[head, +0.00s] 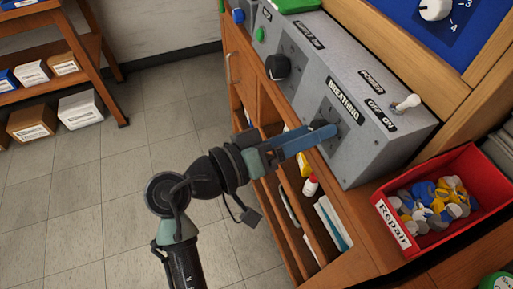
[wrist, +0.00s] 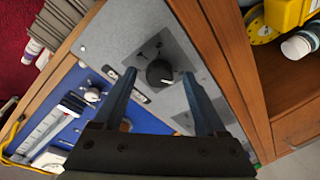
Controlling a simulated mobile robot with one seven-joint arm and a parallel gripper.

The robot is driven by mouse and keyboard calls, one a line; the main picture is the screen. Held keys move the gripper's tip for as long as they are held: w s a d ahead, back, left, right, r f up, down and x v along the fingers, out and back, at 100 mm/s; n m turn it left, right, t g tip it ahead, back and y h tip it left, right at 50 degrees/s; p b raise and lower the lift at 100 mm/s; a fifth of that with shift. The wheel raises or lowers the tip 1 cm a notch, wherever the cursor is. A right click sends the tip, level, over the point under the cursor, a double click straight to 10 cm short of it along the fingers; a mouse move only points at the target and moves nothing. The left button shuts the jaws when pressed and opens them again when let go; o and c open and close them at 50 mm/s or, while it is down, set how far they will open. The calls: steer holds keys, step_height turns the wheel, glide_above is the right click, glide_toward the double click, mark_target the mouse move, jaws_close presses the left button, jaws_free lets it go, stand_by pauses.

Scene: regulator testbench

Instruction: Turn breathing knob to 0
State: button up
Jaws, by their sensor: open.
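The black breathing knob (wrist: 160,73) sits on a dark square plate on the grey box. In the wrist view it lies between the two fingertips, with visible gaps on both sides and a pale mark on its face. In the head view the "BREATHING" label (head: 343,100) is readable, while the knob is mostly hidden by my fingers. My gripper (head: 320,133) is open at the front face of the box; its blue-grey fingers (wrist: 160,76) point at the plate. The dial's zero mark is too small to read.
The grey box (head: 395,140) also bears another black knob (head: 278,66) and a power toggle (head: 410,102). A red "Repair" bin (head: 384,213) of discs stands right of it. A blue panel with a white knob (head: 435,8) is behind. Open shelves lie below; left floor is clear.

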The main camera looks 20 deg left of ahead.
steer(key=v, duration=1.2)
steer(key=shift+s, duration=0.1)
